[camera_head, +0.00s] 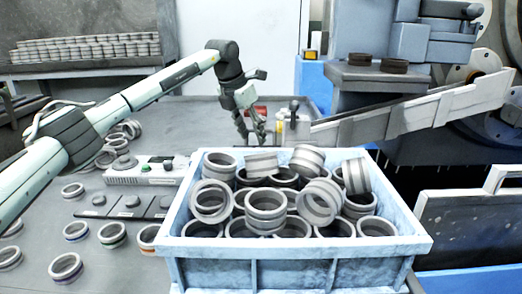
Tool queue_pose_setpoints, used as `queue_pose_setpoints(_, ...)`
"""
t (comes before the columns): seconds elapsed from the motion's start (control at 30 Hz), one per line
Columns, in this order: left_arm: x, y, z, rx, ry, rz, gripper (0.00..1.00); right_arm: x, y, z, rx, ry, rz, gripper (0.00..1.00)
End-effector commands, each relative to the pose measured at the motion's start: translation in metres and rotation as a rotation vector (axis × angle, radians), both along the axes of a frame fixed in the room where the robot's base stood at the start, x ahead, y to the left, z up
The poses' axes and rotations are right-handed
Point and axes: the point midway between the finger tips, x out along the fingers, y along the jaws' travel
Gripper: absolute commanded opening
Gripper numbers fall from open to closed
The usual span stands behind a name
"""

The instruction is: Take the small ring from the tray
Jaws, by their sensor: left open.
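A light blue tray (300,250) stands in the front middle, heaped with several grey metal rings, such as one ring (266,207) near its centre. The rings lie at mixed angles, and I cannot tell which one is the small ring. My left gripper (252,134) is open, with its fingers pointing down. It appears behind the tray's back edge in the picture, apart from the rings. No ring shows between its fingers. My right gripper is not in view.
Loose rings (66,267) lie on the grey table at left, near a control box (145,170). A grey chute (420,112) slopes down from the machine at right. Stacked rings (85,48) sit on the back-left shelf.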

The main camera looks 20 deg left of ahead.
Motion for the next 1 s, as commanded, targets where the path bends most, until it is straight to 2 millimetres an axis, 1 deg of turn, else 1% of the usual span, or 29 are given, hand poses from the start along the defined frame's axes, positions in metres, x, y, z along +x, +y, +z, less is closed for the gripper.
queue_pose_setpoints(0.03,0.002,-0.001,-0.007,-0.001,0.001,0.001,0.45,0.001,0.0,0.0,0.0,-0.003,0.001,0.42)
queue_pose_setpoints(0.17,0.008,-0.002,-0.019,-0.002,0.0,0.001,0.45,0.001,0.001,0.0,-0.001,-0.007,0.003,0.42)
queue_pose_setpoints(0.43,0.025,-0.005,-0.054,-0.003,-0.002,0.001,0.45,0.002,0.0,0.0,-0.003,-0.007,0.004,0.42)
queue_pose_setpoints(0.57,0.028,-0.005,-0.06,-0.002,-0.003,0.001,0.45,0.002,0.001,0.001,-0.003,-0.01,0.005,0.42)
queue_pose_setpoints(0.77,0.028,-0.005,-0.06,-0.002,-0.004,0.001,0.45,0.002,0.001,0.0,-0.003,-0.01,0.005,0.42)
queue_pose_setpoints(1.0,0.028,-0.005,-0.059,-0.003,-0.004,0.001,0.15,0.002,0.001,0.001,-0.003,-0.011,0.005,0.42)
